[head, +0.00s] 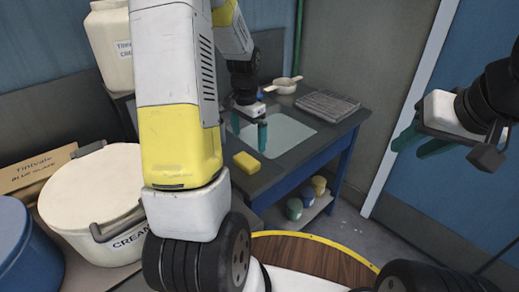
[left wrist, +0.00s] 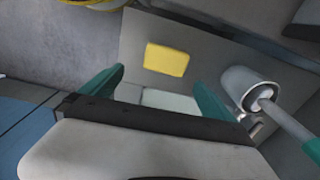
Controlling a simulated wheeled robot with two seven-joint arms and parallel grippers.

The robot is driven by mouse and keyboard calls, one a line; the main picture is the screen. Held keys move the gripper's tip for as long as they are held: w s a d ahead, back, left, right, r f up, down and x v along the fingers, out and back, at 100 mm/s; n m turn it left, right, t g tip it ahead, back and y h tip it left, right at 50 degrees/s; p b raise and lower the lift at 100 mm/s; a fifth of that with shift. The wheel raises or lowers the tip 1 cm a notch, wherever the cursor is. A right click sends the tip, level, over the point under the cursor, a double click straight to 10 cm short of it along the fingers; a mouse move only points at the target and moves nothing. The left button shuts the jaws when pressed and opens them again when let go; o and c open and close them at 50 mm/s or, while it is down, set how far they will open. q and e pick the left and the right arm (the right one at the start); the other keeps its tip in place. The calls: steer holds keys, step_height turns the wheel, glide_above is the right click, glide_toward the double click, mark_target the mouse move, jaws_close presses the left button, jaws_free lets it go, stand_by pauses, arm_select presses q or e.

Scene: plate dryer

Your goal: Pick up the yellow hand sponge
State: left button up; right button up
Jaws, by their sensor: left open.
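A ribbed grey rack (head: 329,104) and a pale pan-like item (head: 284,86) stand at the back. A large cream tub (head: 92,205) is at left. Several jars sit on the shelf below. A pale cup-shaped object (left wrist: 247,90) is near one finger.

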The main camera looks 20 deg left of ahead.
mark_target(247, 158)
arm_select(q)
steer(key=f, duration=0.7)
steer(key=a+f, duration=0.1)
steer(key=f, duration=0.2)
steer(key=shift+w+f, duration=0.35)
steer(key=shift+w, duration=0.05)
steer(key=shift+m, duration=0.3)
steer(key=c, duration=1.2)
